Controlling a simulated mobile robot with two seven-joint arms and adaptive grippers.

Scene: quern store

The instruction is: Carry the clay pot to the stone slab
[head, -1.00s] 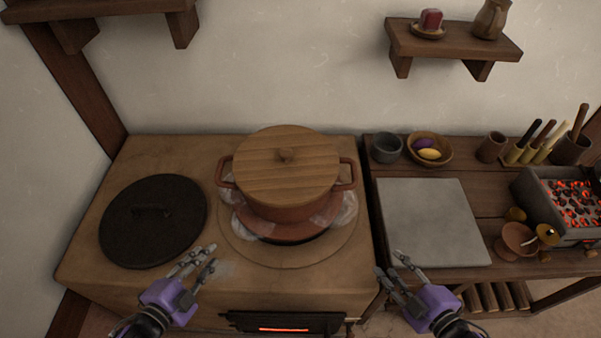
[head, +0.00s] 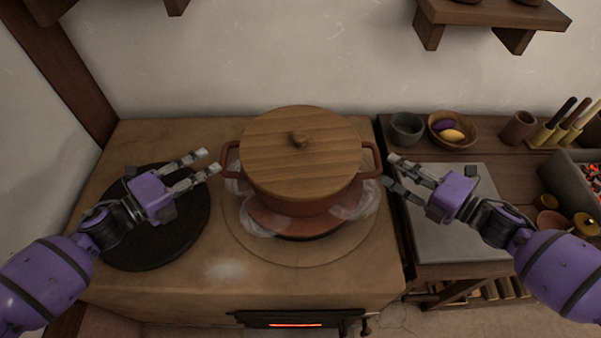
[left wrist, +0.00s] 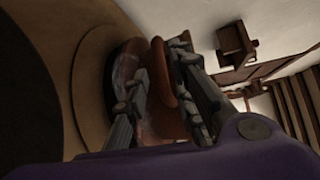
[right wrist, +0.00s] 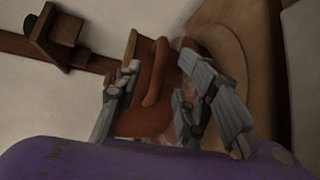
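The reddish clay pot (head: 300,204) with a wooden lid (head: 285,155) stands on the round hob of the clay stove, with wisps of steam around its base. It has a loop handle on each side. My left gripper (head: 212,162) is open beside the left handle; in the left wrist view this handle (left wrist: 160,70) shows between the parted fingers. My right gripper (head: 388,170) is open beside the right handle; in the right wrist view that handle (right wrist: 155,75) shows between the parted fingers. The grey stone slab (head: 450,239) lies on the wooden bench at right, bare, partly hidden by my right arm.
A dark round lid or plate (head: 185,235) lies on the stove (head: 225,290), left of the pot. Behind the slab stand a grey cup (head: 407,130) and a wooden bowl (head: 453,142). A brazier with coals (head: 580,175) is at far right. A shelf (head: 490,15) hangs above.

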